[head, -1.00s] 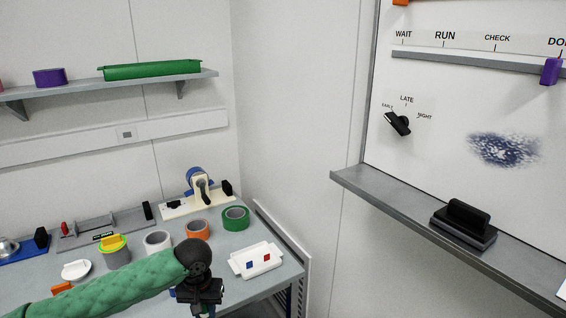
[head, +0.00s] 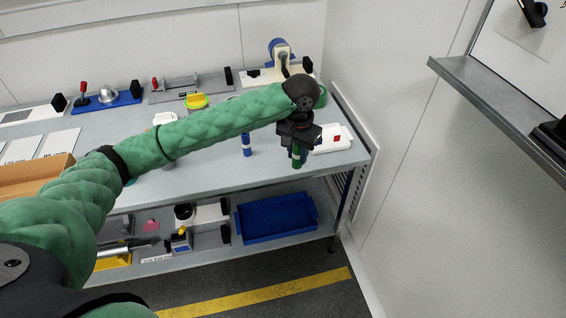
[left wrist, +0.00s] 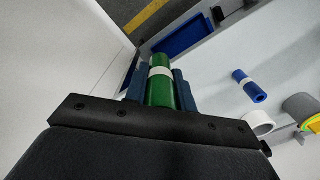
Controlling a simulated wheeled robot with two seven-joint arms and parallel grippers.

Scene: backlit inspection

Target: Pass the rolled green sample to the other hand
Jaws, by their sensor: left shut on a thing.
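The rolled green sample (head: 297,162) hangs upright below my left gripper (head: 297,150), over the right end of the workbench. In the left wrist view the green sample (left wrist: 160,92) has a white band and sits between the two blue fingers of the left gripper (left wrist: 160,88), which are shut on it. In the head view the gripper hides its upper part. I cannot tell whether its lower end touches the bench. My right gripper is in neither view.
A blue roll (head: 246,145) with a white band stands on the bench (head: 215,172) left of the gripper. A white tray (head: 338,145) lies just right of it. A blue bin (head: 277,217) is on the lower shelf. A wall ledge (head: 490,105) juts out at right.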

